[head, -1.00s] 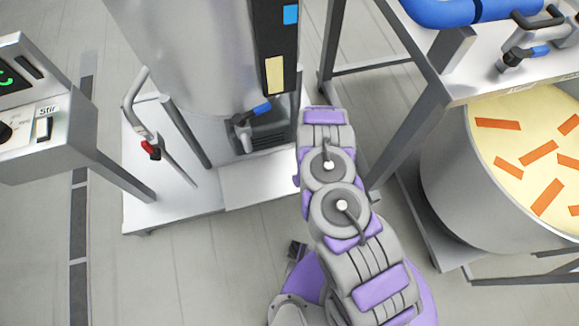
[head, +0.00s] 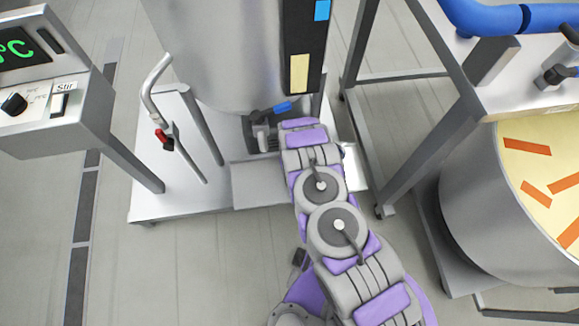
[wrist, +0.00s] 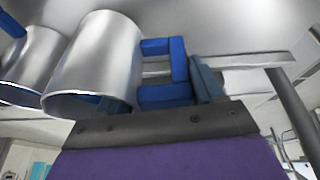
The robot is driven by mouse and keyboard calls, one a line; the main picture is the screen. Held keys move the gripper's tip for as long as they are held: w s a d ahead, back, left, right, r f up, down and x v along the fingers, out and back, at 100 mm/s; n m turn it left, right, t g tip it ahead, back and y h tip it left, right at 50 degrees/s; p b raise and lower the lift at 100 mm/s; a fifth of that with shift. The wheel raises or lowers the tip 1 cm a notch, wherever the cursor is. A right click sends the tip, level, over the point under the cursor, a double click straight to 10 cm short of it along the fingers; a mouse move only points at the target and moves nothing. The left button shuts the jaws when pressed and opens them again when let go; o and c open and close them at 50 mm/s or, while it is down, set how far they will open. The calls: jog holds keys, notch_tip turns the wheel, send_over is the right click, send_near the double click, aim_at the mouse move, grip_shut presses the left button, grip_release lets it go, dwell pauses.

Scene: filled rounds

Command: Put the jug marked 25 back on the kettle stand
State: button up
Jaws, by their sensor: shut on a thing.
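My gripper (wrist: 203,80) is shut on the blue handle of a shiny metal jug (wrist: 95,65) in the wrist view. The jug hangs tilted beside the gripper, its open rim toward the bottom of the picture. No number shows on it, so I cannot tell its marking. A second metal jug (wrist: 28,62) is close to it at the left edge. In the head view my arm reaches to the right front of a metal stand (head: 165,205), on which a tall steel kettle (head: 215,50) stands. My gripper and the held jug are hidden there behind the arm.
A control box (head: 45,85) with a green display stands at the left. A lever with a red part (head: 160,135) rises from the stand. A blue-handled valve (head: 268,122) sits under the kettle. A large vat (head: 490,205) with a frame stands at the right.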

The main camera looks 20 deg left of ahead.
jog(key=shift+w+a, duration=0.15)
jog(key=shift+a, duration=0.05)
jog(key=shift+f+b, duration=0.3)
jog(key=shift+f, duration=0.05)
notch_tip(320, 180, down, 3)
jog(key=shift+a+b, duration=0.1)
jog(key=shift+b, duration=0.55)
jog(key=shift+r, duration=0.15)
jog(key=o, duration=1.6)
jog(key=shift+p+v, duration=3.05)
jog(key=shift+v, duration=2.9)
